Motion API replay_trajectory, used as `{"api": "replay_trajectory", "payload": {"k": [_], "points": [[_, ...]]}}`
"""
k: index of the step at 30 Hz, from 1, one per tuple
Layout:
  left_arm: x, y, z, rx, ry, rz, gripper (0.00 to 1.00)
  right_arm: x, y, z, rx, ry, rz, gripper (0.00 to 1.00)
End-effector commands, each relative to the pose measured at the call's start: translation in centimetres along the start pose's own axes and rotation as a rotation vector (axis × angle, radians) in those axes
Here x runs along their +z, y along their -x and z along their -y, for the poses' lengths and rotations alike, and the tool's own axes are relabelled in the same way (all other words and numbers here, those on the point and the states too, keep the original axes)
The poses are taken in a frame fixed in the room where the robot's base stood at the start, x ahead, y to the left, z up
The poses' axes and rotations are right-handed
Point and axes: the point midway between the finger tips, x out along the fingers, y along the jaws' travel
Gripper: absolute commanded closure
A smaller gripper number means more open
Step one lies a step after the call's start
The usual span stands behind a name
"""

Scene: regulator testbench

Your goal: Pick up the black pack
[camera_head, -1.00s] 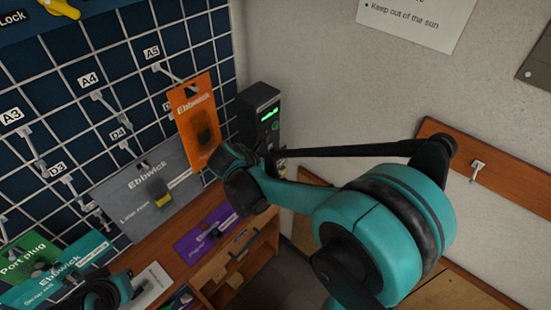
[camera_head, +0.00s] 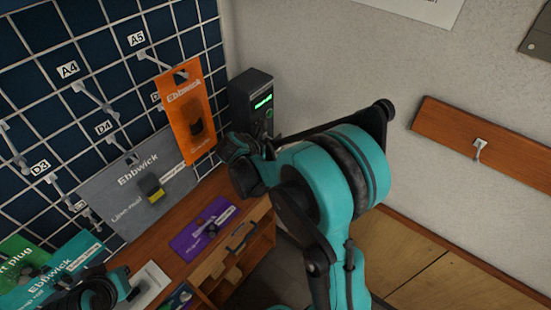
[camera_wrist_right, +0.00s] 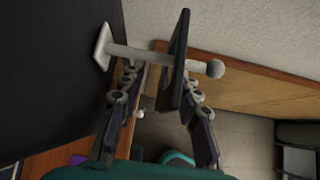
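A thin black pack (camera_wrist_right: 177,62) shows nearly edge-on in the right wrist view, hanging on a pale peg (camera_wrist_right: 150,56) with a ball end. My right gripper (camera_wrist_right: 159,88) is open, with one finger on each side of the pack's lower part. The right-hand finger is very close to it; I cannot tell whether they touch. In the head view the pack cannot be made out, and my right arm covers that area. My left gripper (camera_head: 98,291) is at the lower left, by the cards on the bench; its fingers are unclear.
An orange pack (camera_head: 178,92) and a grey pack (camera_head: 125,205) hang on the wire grid. A black device (camera_head: 252,97) with a green display stands beside them. A purple pack (camera_head: 190,244) lies on the wooden bench. A wooden rail (camera_head: 450,128) with a hook is on the right wall.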

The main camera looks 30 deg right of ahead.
Motion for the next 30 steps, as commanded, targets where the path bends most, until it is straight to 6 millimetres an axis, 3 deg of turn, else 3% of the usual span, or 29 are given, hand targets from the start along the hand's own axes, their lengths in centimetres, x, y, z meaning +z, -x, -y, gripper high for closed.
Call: {"api": "replay_trajectory", "payload": {"k": [5, 9, 20, 26, 30], "points": [[-0.1, 0.1, 0.0, 0.000, 0.000, 0.000, 1.00, 0.1, 0.0, 0.0, 0.001, 0.000, 0.000, 0.67], [-0.1, 0.1, 0.0, 0.000, 0.000, 0.000, 1.00, 0.1, 0.0, 0.0, 0.001, 0.000, -0.001, 1.00], [-0.1, 0.1, 0.0, 0.000, 0.000, 0.000, 1.00, 0.1, 0.1, 0.0, 0.001, -0.001, -0.001, 1.00], [-0.7, 0.9, 0.0, 0.000, 0.000, 0.000, 1.00, 1.3, 1.3, 0.0, 0.001, 0.000, -0.001, 1.00], [-0.9, 1.2, 0.0, 0.000, 0.000, 0.000, 1.00, 1.1, 1.4, 2.4, 0.000, -0.002, -0.001, 1.00]]}}
